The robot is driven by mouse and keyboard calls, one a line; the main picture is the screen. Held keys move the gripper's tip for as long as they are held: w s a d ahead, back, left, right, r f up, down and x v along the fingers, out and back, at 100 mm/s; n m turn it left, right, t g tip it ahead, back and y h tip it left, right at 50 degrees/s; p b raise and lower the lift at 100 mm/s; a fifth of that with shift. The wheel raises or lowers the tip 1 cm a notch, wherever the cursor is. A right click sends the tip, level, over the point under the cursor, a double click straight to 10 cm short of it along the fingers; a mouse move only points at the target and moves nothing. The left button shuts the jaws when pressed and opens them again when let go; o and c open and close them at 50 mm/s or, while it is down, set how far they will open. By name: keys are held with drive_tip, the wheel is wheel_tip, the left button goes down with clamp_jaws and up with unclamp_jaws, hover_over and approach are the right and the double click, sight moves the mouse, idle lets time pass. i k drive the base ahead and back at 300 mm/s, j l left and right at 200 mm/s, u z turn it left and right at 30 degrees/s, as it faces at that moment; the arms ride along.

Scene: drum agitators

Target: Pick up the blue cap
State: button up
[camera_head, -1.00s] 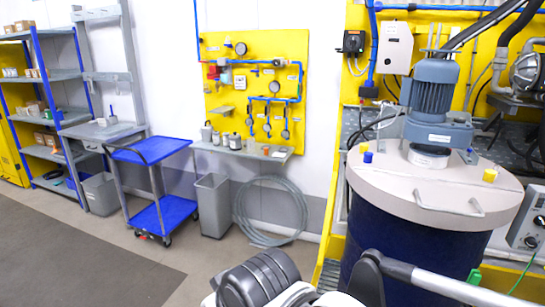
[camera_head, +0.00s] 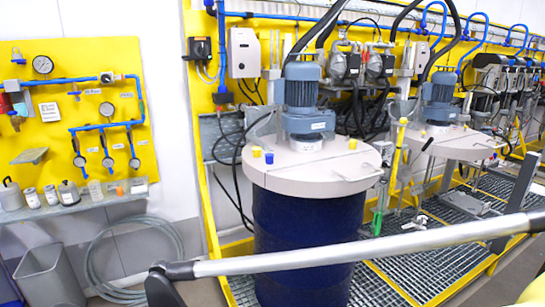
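The blue cap (camera_head: 269,158) is small and stands on the pale round lid (camera_head: 300,172) of a dark blue drum (camera_head: 305,235), near the lid's front left edge. A yellow cap (camera_head: 257,152) stands just left of it, and another yellow cap (camera_head: 352,144) is at the lid's far right. A grey-blue motor (camera_head: 303,100) rises from the lid behind the caps. My arm's light grey tube crosses the lower part of the view, in front of the drum. My gripper is not in view, and nothing covers the blue cap.
A second agitator drum (camera_head: 437,140) stands to the right on metal grating (camera_head: 420,270). A yellow upright tool (camera_head: 398,165) is beside the first drum. A yellow rail (camera_head: 212,215), a hose coil (camera_head: 130,255) and a grey bin (camera_head: 50,280) are left of it.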

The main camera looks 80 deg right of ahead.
sight(269, 157)
drive_tip(key=i+l+z, duration=0.2)
drive_tip(key=i+z, duration=0.25)
drive_tip(key=i+l+z, duration=0.1)
drive_tip(key=i+z, duration=0.65)
drive_tip(key=z, duration=0.15)
drive_tip(key=i+j+z, duration=0.25)
drive_tip(key=i+z, duration=0.2)
drive_tip(key=i+j+z, duration=0.3)
drive_tip(key=z, duration=0.2)
